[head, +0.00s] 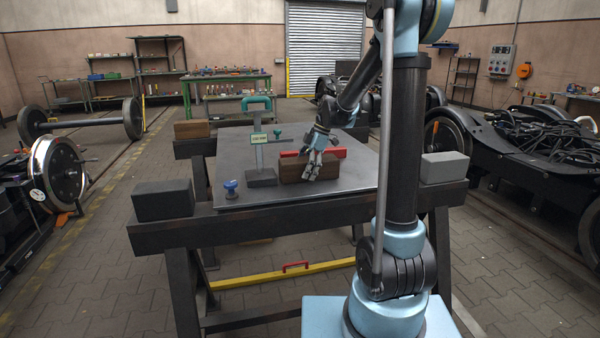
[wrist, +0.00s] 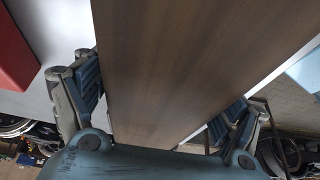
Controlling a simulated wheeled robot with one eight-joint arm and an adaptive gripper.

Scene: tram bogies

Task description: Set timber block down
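The timber block (head: 295,172), a brown wooden block, is over the grey plate (head: 240,200) on the trestles. My gripper (head: 318,168) reaches down over it from above. In the wrist view the block (wrist: 190,60) fills the middle, with a finger pad against each side, so my gripper (wrist: 165,108) is shut on it. The block looks level, and its lower edge is at or very near the plate; I cannot tell whether it touches. The far side of the block is hidden.
A red bar (head: 335,153) lies just behind the block. Grey blocks (head: 163,200) (head: 445,166) sit at the trestle ends.

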